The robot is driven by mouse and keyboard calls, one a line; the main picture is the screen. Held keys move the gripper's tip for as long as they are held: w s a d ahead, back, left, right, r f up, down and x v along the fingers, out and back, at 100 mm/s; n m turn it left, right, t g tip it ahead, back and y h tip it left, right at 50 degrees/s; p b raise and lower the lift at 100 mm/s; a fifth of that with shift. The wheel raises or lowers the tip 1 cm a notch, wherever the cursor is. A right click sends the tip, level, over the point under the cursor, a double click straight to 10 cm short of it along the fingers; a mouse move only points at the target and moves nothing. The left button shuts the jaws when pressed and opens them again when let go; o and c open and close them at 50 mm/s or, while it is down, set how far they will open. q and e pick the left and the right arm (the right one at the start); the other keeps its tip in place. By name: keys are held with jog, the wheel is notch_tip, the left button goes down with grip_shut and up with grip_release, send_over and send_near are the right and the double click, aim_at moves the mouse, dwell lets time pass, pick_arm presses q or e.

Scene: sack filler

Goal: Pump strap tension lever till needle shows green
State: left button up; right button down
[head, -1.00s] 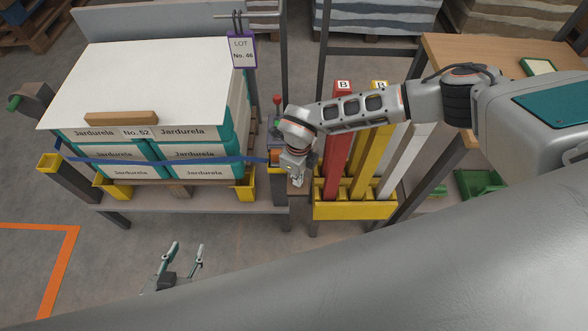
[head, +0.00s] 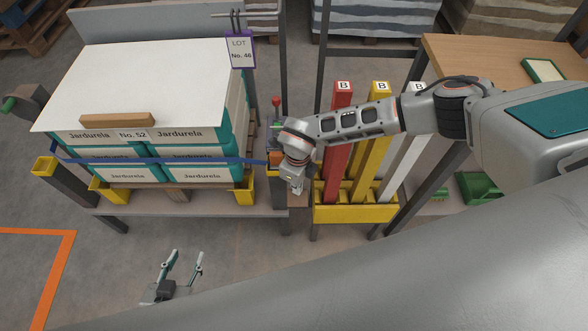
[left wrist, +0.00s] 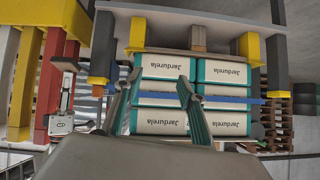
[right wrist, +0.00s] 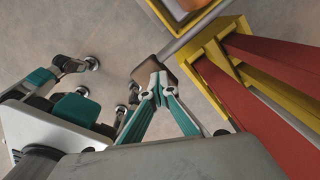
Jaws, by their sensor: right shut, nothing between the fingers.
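The blue strap (head: 215,160) runs across the front of the carton stack (head: 205,172) to a tensioner (head: 274,158) with an orange part at the right. A lever with a red knob (head: 276,102) stands upright behind it. My right gripper (head: 293,190) points down just in front of the tensioner; the arm partly hides it. In the right wrist view its fingers (right wrist: 155,90) are shut and empty, close to a dark block and a grey bar (right wrist: 188,40). I cannot make out a gauge needle. My left gripper (head: 183,262) is open and empty in front of the stack.
A yellow rack (head: 355,213) with red, yellow and white posts stands right of my right gripper. A wooden bench (head: 490,52) is at the back right. A wooden block (head: 119,119) lies on the white top sheet (head: 150,85). Floor in front is free.

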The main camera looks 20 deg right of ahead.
notch_tip(320, 180, up, 8)
jog(key=p, duration=0.6)
jog(key=shift+s, duration=0.1)
dwell(0.5)
